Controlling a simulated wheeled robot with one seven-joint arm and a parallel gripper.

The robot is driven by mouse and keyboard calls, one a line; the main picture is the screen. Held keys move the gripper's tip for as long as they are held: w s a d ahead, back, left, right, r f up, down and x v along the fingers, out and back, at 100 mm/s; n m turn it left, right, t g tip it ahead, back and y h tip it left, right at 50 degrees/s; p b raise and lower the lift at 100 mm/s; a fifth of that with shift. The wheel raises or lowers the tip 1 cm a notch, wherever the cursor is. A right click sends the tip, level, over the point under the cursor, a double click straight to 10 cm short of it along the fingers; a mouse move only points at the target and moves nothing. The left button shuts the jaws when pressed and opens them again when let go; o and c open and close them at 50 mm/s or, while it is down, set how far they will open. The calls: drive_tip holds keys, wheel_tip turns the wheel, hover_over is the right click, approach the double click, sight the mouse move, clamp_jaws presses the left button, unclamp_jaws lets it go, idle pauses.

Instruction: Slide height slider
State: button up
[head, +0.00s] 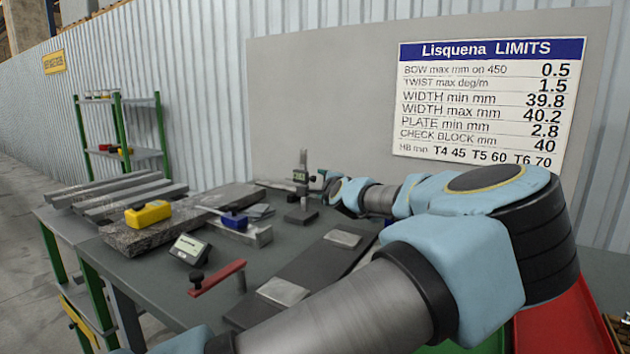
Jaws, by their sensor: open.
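The height gauge (303,158) stands upright at the back of the table, with a thin grey column on a dark base. Its slider (300,176) is a small dark block with a display, low on the column. My gripper (321,181) is just right of the slider, small and far off in the head view. It is open. I cannot tell whether its fingers touch the slider or stand around it.
A granite plate (140,236) carries a yellow instrument (148,214). Nearby are a digital display (189,250), a red bar (217,278), a blue-handled tool (234,221) and metal bars (105,190). A dark plate (305,272) lies in front. A red bin (565,325) is lower right.

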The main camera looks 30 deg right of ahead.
sight(315, 179)
drive_tip(key=p+x, duration=0.2)
drive_tip(key=x, duration=0.5)
drive_tip(key=shift+w, duration=0.1)
drive_tip(key=shift+w+d+f, duration=0.15)
drive_tip(key=shift+w, duration=0.4)
clamp_jaws()
idle(0.8)
